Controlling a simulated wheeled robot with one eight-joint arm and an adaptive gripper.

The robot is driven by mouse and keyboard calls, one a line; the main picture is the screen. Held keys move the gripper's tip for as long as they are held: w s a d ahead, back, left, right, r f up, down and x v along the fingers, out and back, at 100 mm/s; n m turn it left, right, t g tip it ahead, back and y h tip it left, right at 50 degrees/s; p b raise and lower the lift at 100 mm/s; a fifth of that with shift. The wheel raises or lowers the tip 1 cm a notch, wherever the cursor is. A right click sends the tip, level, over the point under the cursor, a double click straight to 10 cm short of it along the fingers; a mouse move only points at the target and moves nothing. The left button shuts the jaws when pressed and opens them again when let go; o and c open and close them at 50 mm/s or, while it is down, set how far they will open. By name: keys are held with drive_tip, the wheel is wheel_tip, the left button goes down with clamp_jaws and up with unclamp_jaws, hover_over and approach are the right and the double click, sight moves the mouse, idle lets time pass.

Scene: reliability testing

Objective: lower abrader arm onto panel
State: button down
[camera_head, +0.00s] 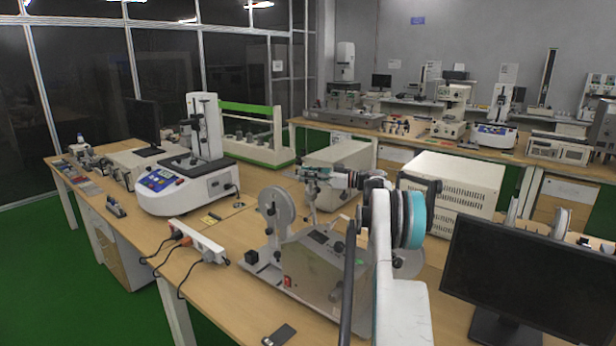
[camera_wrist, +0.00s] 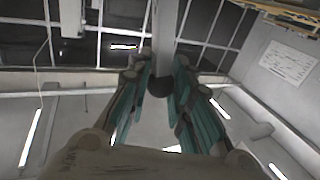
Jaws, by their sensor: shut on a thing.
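The abrader (camera_head: 312,262) is a grey box with a red switch and a light wheel (camera_head: 275,212) at its left, standing on the front bench. My gripper (camera_head: 312,174) is above the abrader, to the right of and above the wheel. In the wrist view its teal-padded fingers (camera_wrist: 160,82) stand on both sides of a pale bar with a dark round end (camera_wrist: 159,60), which looks like the abrader arm. The gripper is shut on it. The arm's far end and the panel cannot be made out; my own arm covers the abrader's right side.
A white power strip (camera_head: 198,240) with cables lies left of the abrader. A white and blue instrument (camera_head: 185,186) stands farther left. A pale box (camera_head: 452,192) stands behind my arm, and a black monitor (camera_head: 525,277) is at front right.

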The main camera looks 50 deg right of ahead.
drive_tip(key=shift+a+f, duration=0.1)
drive_tip(key=shift+a, duration=0.4)
drive_tip(key=a+f+n+g+h, duration=0.1)
drive_tip(key=a+f+n, duration=0.2)
drive_tip(key=a, duration=0.3)
drive_tip(key=s+a+f+n+g+h, duration=0.1)
drive_tip(key=a+f+n, duration=0.3)
drive_tip(key=a, duration=0.3)
drive_tip(key=shift+s+a+f+n+h, duration=0.15)
drive_tip(key=shift+a+f+n+h, duration=0.2)
drive_tip(key=shift+f, duration=0.55)
drive_tip(key=c, duration=1.4)
unclamp_jaws()
wheel_tip(320, 180, up, 10)
